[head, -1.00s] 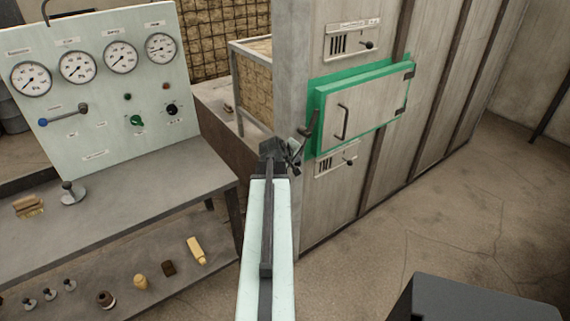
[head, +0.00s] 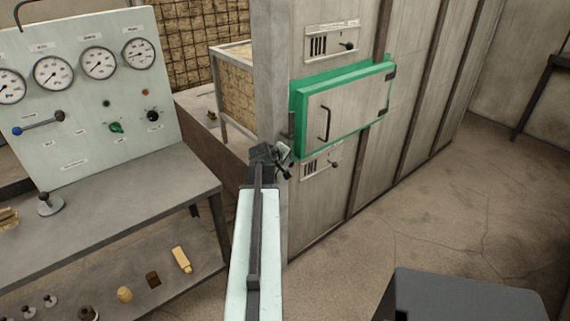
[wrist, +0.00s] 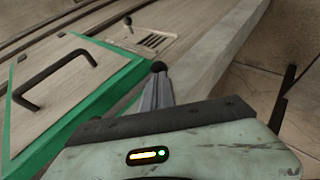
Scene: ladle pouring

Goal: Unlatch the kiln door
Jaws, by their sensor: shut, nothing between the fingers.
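The kiln door (head: 350,108) is a pale panel in a green frame, lying flat against the kiln front, with a dark bar handle (head: 324,124). The door (wrist: 55,68) also shows at the left of the wrist view. A dark latch piece (head: 291,124) stands at the door's left edge in the head view, partly hidden by my gripper. My gripper (head: 284,160) is shut and empty, just below and left of the door's lower left corner. In the wrist view a dark round knob (wrist: 158,67) shows at the tips of my gripper (wrist: 156,88); I cannot tell whether they touch.
Slotted vents with small knobs sit above (head: 333,42) and below (head: 321,168) the door. A bench (head: 120,205) with a gauge panel (head: 85,95) stands at the left, small items on its lower shelf. The floor (head: 400,235) at the right is open.

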